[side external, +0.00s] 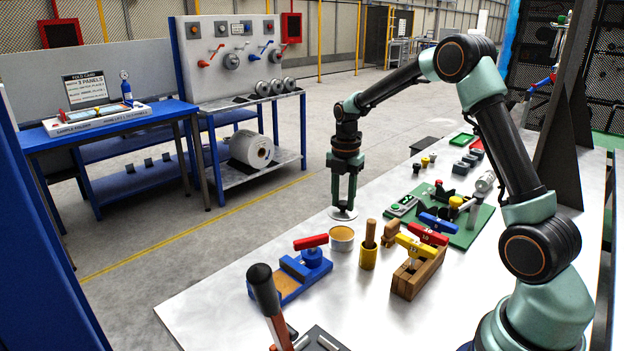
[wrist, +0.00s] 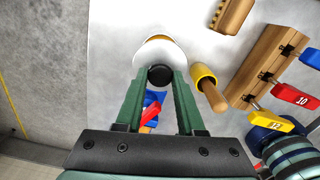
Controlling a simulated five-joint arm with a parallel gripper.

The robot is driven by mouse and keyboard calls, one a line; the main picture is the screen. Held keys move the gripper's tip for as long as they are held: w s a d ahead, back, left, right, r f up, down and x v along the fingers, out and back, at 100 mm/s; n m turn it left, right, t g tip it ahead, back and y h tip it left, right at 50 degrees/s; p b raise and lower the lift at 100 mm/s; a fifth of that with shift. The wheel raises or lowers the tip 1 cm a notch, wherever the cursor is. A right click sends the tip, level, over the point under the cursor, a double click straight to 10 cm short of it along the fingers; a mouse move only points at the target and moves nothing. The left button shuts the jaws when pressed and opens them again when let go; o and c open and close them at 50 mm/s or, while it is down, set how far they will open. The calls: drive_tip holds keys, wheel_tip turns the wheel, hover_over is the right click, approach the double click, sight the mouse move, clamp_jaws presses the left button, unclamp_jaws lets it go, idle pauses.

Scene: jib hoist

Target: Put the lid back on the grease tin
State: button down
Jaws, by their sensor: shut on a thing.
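The lid (side external: 343,214) is a white disc, with a black knob visible in the wrist view (wrist: 160,75). My gripper (side external: 343,202) is shut on the knob, and the lid hangs roughly level beneath the fingers. The exact height gap cannot be told.
A yellow cup with a wooden handle (side external: 369,246) stands close beside the tin. A blue clamp fixture with a red handle (side external: 304,268) is on its other side. A wooden block with coloured numbered handles (side external: 417,275) stands to the right. The bench's left edge is near.

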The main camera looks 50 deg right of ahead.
drive_tip(key=shift+f, duration=2.85)
drive_tip(key=shift+f, duration=0.15)
unclamp_jaws()
idle(0.4)
drive_tip(key=shift+r, duration=3.55)
